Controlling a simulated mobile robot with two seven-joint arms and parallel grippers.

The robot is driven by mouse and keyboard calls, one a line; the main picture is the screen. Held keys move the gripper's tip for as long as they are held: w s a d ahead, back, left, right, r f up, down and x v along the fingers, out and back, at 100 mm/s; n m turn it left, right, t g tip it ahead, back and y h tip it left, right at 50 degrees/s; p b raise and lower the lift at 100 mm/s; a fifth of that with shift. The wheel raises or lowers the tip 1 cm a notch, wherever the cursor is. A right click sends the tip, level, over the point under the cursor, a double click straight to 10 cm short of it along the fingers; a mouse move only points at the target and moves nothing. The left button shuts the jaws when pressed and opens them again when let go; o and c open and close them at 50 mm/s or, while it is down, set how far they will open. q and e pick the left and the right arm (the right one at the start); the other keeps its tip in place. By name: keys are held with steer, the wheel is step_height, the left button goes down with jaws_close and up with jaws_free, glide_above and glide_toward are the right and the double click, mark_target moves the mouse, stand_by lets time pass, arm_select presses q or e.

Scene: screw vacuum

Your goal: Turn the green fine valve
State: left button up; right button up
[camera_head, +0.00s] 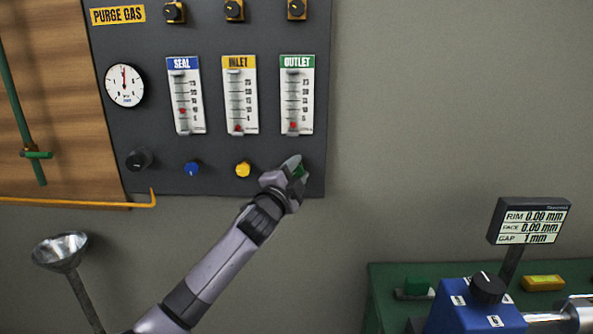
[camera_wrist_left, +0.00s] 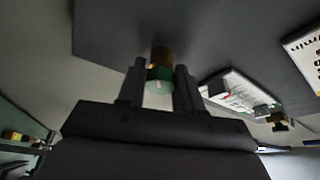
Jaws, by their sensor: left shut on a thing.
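The green fine valve (camera_head: 299,171) is a small green knob at the lower right of the dark purge gas panel (camera_head: 215,110), below the flow gauge labelled OUTLET (camera_head: 297,95). My left gripper (camera_head: 291,170) reaches up to it from below and partly hides it. In the left wrist view the green knob (camera_wrist_left: 159,74) sits between the two fingers of my left gripper (camera_wrist_left: 160,85), with a brass-coloured stem behind it at the panel. The fingers are shut on the knob. The red float in the OUTLET gauge is near the bottom. My right gripper is not in view.
A blue knob (camera_head: 193,168), a yellow knob (camera_head: 243,169) and a black knob (camera_head: 139,160) line the panel's lower edge. A metal funnel (camera_head: 61,250) stands at the lower left. A green bench with a blue box (camera_head: 471,308) and display (camera_head: 529,221) is at the right.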

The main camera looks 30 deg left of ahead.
arm_select(q)
steer(key=shift+a, duration=0.1)
stand_by(0.4)
steer(key=o, duration=1)
steer(key=shift+b+v, duration=0.6)
steer(key=shift+v, duration=3)
steer(key=s+d+f+n+g+h, duration=0.2)
steer(key=s+d+f, duration=0.25)
steer(key=f, duration=0.55)
steer(key=s+d+f+n+g+h, duration=0.1)
steer(key=s+d+f+n+g, duration=0.1)
steer(key=s+d+f, duration=0.5)
steer(key=s+d+f+n+g+h, duration=0.15)
steer(key=s+f, duration=0.25)
steer(key=f, duration=0.8)
steer(key=s+d+f+n+g, duration=0.1)
steer(key=s+f, duration=0.1)
steer(key=s, duration=0.2)
steer(key=s+d+f+n+g+h, duration=0.1)
steer(key=s+d+f, duration=0.1)
steer(key=s, duration=0.1)
steer(key=s+d+f+n+g, duration=0.1)
steer(key=s+d+f+n, duration=0.1)
steer(key=s+f, duration=0.1)
steer(key=shift+s+g+h, duration=0.25)
steer(key=shift+s, duration=0.6)
